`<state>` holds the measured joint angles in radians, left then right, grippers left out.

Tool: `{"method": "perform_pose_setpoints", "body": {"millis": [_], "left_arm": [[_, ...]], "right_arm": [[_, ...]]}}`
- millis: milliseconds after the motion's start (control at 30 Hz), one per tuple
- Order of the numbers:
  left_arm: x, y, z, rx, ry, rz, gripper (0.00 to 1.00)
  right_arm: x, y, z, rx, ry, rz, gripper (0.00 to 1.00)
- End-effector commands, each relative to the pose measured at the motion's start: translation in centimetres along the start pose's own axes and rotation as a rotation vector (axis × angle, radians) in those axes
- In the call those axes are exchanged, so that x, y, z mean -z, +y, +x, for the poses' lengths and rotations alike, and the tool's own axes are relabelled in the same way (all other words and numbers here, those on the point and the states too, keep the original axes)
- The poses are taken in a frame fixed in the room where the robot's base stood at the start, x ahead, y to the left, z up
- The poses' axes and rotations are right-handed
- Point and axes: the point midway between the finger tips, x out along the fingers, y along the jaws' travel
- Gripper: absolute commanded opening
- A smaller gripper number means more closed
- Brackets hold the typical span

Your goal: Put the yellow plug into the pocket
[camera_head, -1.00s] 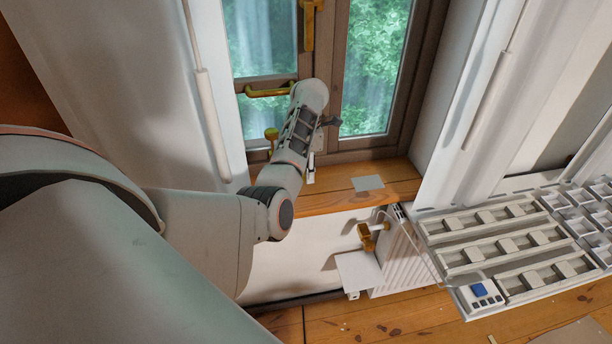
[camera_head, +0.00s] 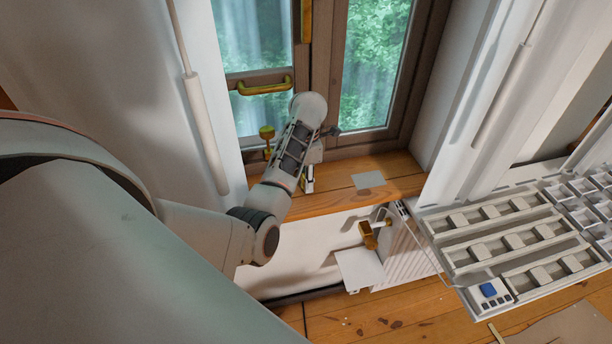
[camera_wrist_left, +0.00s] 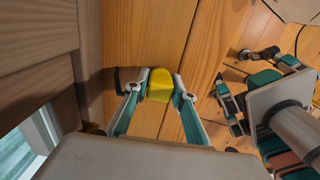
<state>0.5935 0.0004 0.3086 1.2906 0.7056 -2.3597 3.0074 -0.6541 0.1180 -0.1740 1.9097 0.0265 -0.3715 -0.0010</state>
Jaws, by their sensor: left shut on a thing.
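The yellow plug (camera_wrist_left: 159,85) shows in the left wrist view between the fingertips of my left gripper (camera_wrist_left: 160,88), which is shut on it. Wooden boards lie beyond it. In the head view my left gripper (camera_head: 308,180) is mostly hidden behind my wrist, low over the wooden windowsill, and the plug is hidden there. My right gripper (camera_wrist_left: 238,72) shows at the right of the left wrist view, with its fingers apart and nothing seen between them. It is not in the head view. I cannot make out the pocket in either view.
A grey square (camera_head: 369,180) lies on the windowsill (camera_head: 400,178), right of my left gripper. The window frame (camera_head: 320,90), with a yellow handle (camera_head: 265,87), stands behind. A brass valve (camera_head: 368,235), a white shelf (camera_head: 360,268) and a compartmented white rack (camera_head: 500,235) are at right.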

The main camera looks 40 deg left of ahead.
Motion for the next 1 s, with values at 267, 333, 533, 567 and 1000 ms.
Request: {"method": "perform_pose_setpoints", "body": {"millis": [267, 333, 533, 567, 1000], "left_arm": [[-0.03, -0.1, 0.03, 0.0, 0.0, 0.0, 0.0], [-0.03, -0.11, 0.09, 0.0, 0.0, 0.0, 0.0], [-0.03, -0.09, 0.36, 0.0, -0.001, -0.002, 0.41], [-0.03, -0.09, 0.36, 0.0, -0.001, -0.002, 0.41], [-0.09, 0.17, -0.24, -0.001, -0.001, 0.001, 0.41]], "right_arm": [[-0.03, 0.14, -0.01, -0.001, 0.0, -0.002, 0.61], [-0.07, 0.26, -0.02, -0.002, -0.001, -0.004, 0.61], [-0.12, 0.42, -0.02, -0.004, -0.001, -0.006, 0.61], [-0.12, 0.42, -0.02, -0.004, -0.001, -0.006, 0.61], [-0.05, 0.23, 0.0, -0.003, -0.001, -0.002, 0.61]]}}
